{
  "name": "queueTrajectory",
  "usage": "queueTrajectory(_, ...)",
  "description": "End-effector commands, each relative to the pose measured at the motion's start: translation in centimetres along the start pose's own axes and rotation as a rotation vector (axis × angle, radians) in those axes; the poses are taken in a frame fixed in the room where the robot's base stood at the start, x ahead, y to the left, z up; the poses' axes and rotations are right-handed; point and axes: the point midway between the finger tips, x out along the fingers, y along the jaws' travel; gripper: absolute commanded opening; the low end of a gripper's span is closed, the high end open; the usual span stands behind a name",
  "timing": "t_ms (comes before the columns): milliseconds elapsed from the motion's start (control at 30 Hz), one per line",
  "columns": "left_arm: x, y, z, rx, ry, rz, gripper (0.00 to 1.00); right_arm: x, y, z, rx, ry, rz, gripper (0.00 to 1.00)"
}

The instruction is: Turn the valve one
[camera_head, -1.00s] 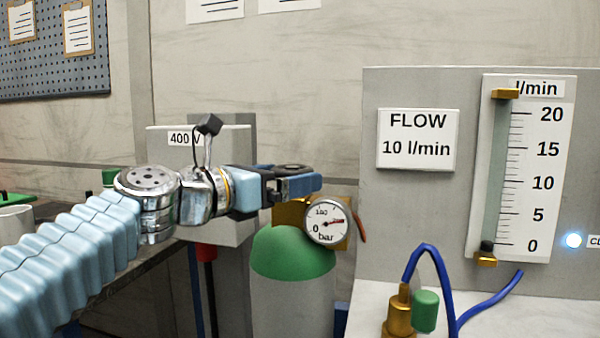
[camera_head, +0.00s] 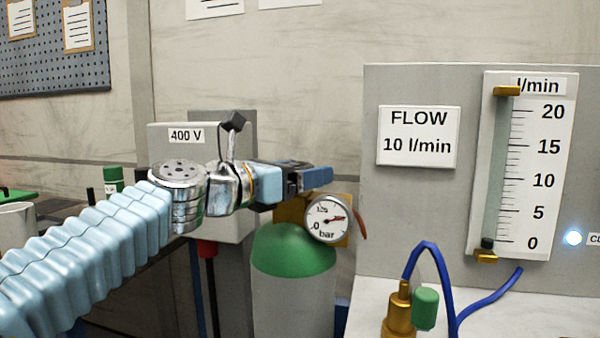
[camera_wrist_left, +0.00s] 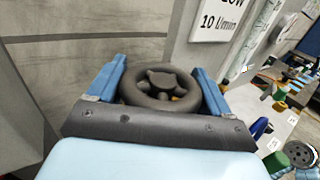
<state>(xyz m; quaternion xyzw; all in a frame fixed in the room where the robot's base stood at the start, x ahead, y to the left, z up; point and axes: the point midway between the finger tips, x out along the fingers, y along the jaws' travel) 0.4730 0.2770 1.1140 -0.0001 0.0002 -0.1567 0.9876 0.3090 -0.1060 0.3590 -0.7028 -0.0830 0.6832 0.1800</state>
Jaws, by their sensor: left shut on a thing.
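The valve is a dark round handwheel (camera_wrist_left: 160,101) with a lobed hub, seen in the left wrist view between the two blue fingers. My left gripper (camera_wrist_left: 160,82) is shut on it, with one finger at each side of the rim. In the head view my left gripper (camera_head: 314,178) sits just above the brass block and the pressure gauge (camera_head: 327,219), at the top of the green-shouldered gas cylinder (camera_head: 292,252). The wheel is hidden behind the gripper there. The flow tube (camera_head: 498,170) shows its dark float at the bottom, near 0. My right gripper is not in view.
A panel with a "FLOW 10 l/min" sign (camera_head: 418,137) stands to the right. A brass fitting with a green knob (camera_head: 425,309) and a blue hose (camera_head: 428,247) are in front of it. A grey "400 V" box (camera_head: 222,222) stands behind my left arm.

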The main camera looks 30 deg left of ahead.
Motion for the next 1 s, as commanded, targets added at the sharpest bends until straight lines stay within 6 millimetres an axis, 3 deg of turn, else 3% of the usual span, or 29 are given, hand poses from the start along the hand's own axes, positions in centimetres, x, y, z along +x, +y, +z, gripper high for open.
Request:
queueTrajectory(233,0.0,-0.2,0.1,0.001,-0.001,-0.131,0.49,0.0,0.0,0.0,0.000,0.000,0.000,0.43)
queueTrajectory(500,0.0,-0.2,0.0,0.001,0.000,-0.138,0.49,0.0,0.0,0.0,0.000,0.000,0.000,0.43)
queueTrajectory(533,0.0,-0.2,0.0,0.001,0.000,-0.138,0.82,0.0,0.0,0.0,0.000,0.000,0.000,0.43)
queueTrajectory(633,0.0,-0.2,0.0,0.001,0.000,-0.137,0.98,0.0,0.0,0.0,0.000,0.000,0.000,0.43)
queueTrajectory(867,-0.1,-0.2,0.0,0.001,0.000,-0.137,1.00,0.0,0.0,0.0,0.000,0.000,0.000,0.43)
queueTrajectory(1000,-1.1,-0.1,0.0,0.002,-0.001,-0.136,1.00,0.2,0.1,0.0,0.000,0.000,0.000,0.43)
